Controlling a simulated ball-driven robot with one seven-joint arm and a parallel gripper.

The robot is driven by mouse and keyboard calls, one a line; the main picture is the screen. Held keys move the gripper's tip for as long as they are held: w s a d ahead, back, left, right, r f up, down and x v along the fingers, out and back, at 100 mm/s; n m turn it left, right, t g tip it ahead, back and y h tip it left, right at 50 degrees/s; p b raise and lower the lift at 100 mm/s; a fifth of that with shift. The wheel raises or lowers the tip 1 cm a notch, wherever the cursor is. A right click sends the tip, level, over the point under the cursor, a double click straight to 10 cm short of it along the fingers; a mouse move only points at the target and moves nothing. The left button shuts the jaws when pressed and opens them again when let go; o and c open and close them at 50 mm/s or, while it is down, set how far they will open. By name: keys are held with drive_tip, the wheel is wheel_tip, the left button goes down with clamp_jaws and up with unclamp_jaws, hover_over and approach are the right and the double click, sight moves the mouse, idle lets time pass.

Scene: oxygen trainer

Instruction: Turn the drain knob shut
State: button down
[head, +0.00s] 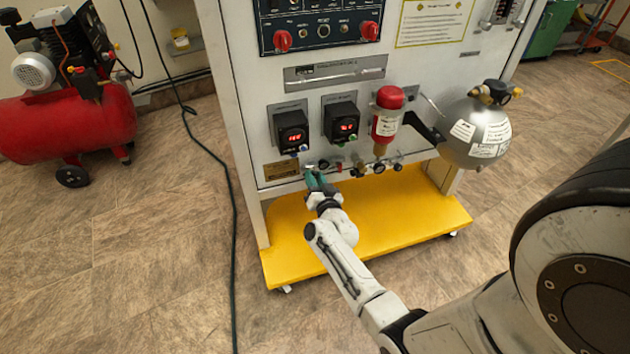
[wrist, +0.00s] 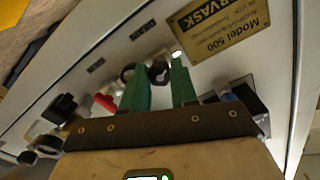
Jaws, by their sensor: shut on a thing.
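The drain knob (wrist: 158,70) is a small dark knob on the light panel, below the printed word DRAIN in the wrist view. My gripper (wrist: 163,74) has green fingers, one on each side of this knob, and is shut on it. In the head view my gripper (head: 316,179) reaches the lower edge of the trainer's front panel (head: 250,80), below the two black display units. There the fingers and arm hide the knob, and its turn angle cannot be told.
Close to the right of my gripper in the head view are several small black knobs (head: 398,167) and a red-capped filter (head: 387,115). A grey tank (head: 478,133) sticks out at right. The yellow base (head: 400,212) lies below. A red compressor (head: 70,120) stands left.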

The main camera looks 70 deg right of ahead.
drive_tip(key=m+b, duration=0.3)
drive_tip(key=m, duration=1.9)
drive_tip(key=shift+m, duration=0.3)
drive_tip(key=shift+f, duration=0.1)
drive_tip(key=c, duration=0.9)
unclamp_jaws()
drive_tip(key=shift+s+a, duration=0.1)
drive_tip(key=p+v, duration=0.1)
drive_tip(key=v, duration=0.9)
drive_tip(key=shift+s+a, duration=0.15)
drive_tip(key=shift+a, duration=0.1)
